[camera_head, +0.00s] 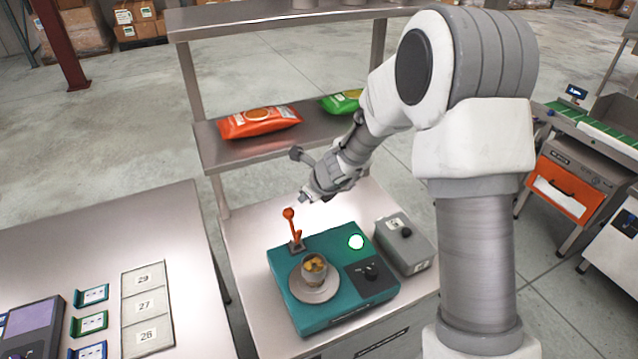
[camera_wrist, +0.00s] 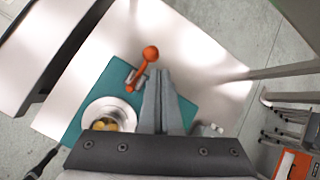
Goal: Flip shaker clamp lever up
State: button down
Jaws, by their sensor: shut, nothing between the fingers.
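The orange clamp lever (camera_head: 293,228) with a ball end stands close to upright on its grey bracket, at the back left of the teal shaker (camera_head: 330,312). A metal cup (camera_head: 314,272) with yellow-orange contents sits on the shaker's round plate. My gripper (camera_head: 304,198) is shut and empty, just above and right of the lever's ball in the head view. In the wrist view the closed fingers (camera_wrist: 160,75) lie just right of the lever (camera_wrist: 150,54); they look apart from it. The shaker (camera_wrist: 70,135) is partly hidden by the gripper body.
A shelf (camera_head: 240,146) with orange and green bags rises behind. Bare bench lies left of the shaker.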

jog(key=p+v, duration=0.1)
jog(key=v, duration=0.8)
jog(key=shift+d+p, duration=0.2)
jog(key=shift+p, duration=0.2)
jog(key=shift+s, duration=0.1)
jog(key=s+d+r+n+b, duration=0.2)
jog(key=s+r+n+b, duration=0.1)
jog(key=s+r+n, duration=0.8)
jog(key=s+d+f+n+h+b, duration=0.1)
jog(key=s+d+n+h, duration=0.1)
jog(key=s+d+n, duration=0.3)
jog(key=s+d+f+n+h+b, duration=0.1)
jog(key=s+d+n, duration=0.3)
jog(key=s+n, duration=0.5)
jog(key=s+h+b, duration=0.1)
jog(key=s, duration=0.1)
jog(key=shift+s+d+n+g+b, duration=0.3)
jog(key=shift+s+d, duration=0.1)
